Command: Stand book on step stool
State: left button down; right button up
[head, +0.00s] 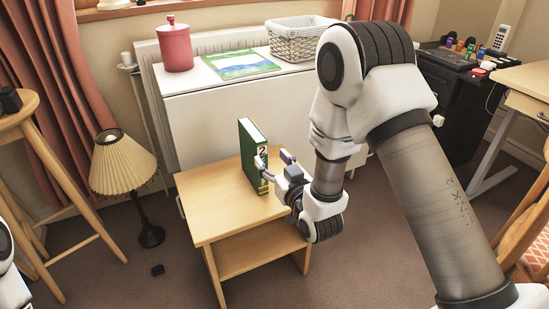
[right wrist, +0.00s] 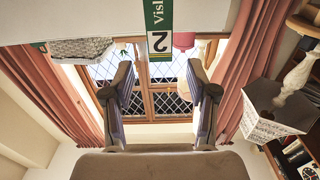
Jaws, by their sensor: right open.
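The green book (head: 251,157) stands upright on the wooden step stool (head: 215,212), its lettered spine facing my right gripper. The spine carries a white label with a "2". My left gripper is out of view.
A white cabinet behind the stool bears a pink canister (head: 175,47), a flat picture book (head: 240,65) and a wicker basket (head: 298,40). A pleated lamp (head: 122,165) and a wooden stool (head: 20,125) stand left. The step stool's front top is bare.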

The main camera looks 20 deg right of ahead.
jog(key=s+f+g, duration=0.5)
jog(key=s+f, duration=0.2)
jog(key=f, duration=0.4)
jog(key=s+f+g, duration=0.4)
jog(key=s+f, duration=0.3)
jog(key=f, duration=0.4)
jog(key=s+f+g, duration=0.4)
jog(key=s+f, duration=0.1)
jog(key=s, duration=0.5)
jog(key=s+f+g, duration=0.5)
jog(key=s, duration=0.6)
jog(key=shift+d+f+m+h, duration=0.2)
jog(key=shift+m+h, duration=0.1)
jog(key=shift+m, duration=0.1)
